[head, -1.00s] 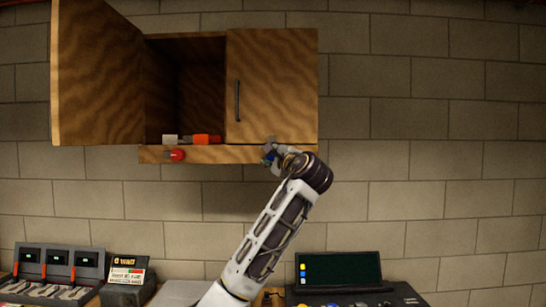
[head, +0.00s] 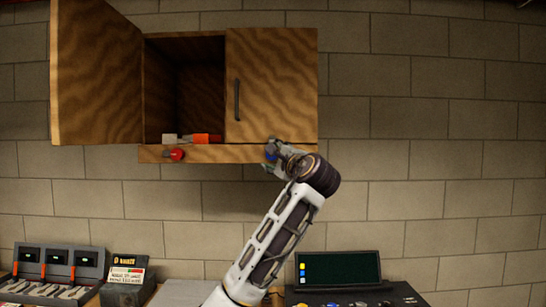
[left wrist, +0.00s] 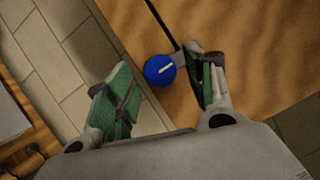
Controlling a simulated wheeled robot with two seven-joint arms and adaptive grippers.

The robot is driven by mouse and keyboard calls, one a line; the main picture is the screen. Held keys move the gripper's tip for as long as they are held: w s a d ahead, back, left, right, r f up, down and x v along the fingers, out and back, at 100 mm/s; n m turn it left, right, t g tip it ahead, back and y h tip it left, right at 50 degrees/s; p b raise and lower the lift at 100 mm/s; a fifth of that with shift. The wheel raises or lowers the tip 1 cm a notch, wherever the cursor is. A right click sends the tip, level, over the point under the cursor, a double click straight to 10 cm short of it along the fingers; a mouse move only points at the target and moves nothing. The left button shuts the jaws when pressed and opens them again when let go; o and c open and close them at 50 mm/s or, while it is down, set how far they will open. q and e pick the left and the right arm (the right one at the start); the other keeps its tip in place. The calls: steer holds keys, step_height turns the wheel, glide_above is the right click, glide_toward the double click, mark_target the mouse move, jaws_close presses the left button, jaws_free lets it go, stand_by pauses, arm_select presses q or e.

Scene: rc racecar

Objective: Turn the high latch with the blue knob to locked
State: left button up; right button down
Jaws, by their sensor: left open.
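The blue knob (head: 271,152) of the high latch is at the lower rail of the wall cabinet, below the closed right door (head: 275,85). In the left wrist view the blue knob (left wrist: 160,69) is round with a white line on its face. My left gripper (left wrist: 162,90) is open, its green-padded fingers on either side of the knob. The right finger is close to the knob; I cannot tell whether it touches. In the head view my left gripper (head: 280,156) partly hides the latch. My right gripper is not in view.
A red knob (head: 177,154) sits on the same rail at left. The left cabinet door (head: 97,75) stands open, with orange and white items (head: 200,138) inside. Below are a screen (head: 338,269) and several devices. The wall to the right is clear.

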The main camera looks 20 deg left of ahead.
arm_select(q)
steer(key=v, duration=0.9)
steer(key=shift+s+d, duration=0.15)
steer(key=shift+s, duration=0.05)
